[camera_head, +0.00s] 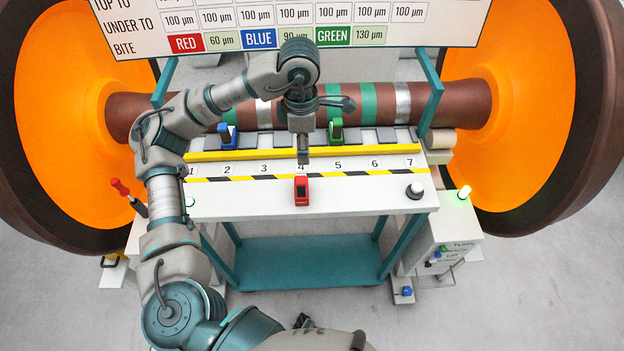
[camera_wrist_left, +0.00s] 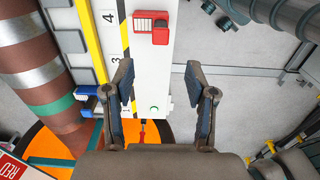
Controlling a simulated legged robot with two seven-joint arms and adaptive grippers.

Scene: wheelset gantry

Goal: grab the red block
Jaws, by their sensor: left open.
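The red block (camera_head: 301,190) stands on the front white strip of the bench, in front of the number 4. It also shows near the top of the left wrist view (camera_wrist_left: 151,28), beyond my fingertips. My left gripper (camera_head: 303,156) hangs over the bench, just behind the red block in the head view. In the left wrist view its two fingers (camera_wrist_left: 160,78) are spread wide with nothing between them. The red block is apart from both fingers. My right gripper cannot be made out in either view.
A blue block (camera_head: 227,135) and a green block (camera_head: 336,130) stand at the back of the bench (camera_head: 380,200). Behind them lies the brown axle (camera_head: 440,104) between large orange wheels. A black knob (camera_head: 415,191) sits at front right. A red-handled tool (camera_head: 120,187) stands at left.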

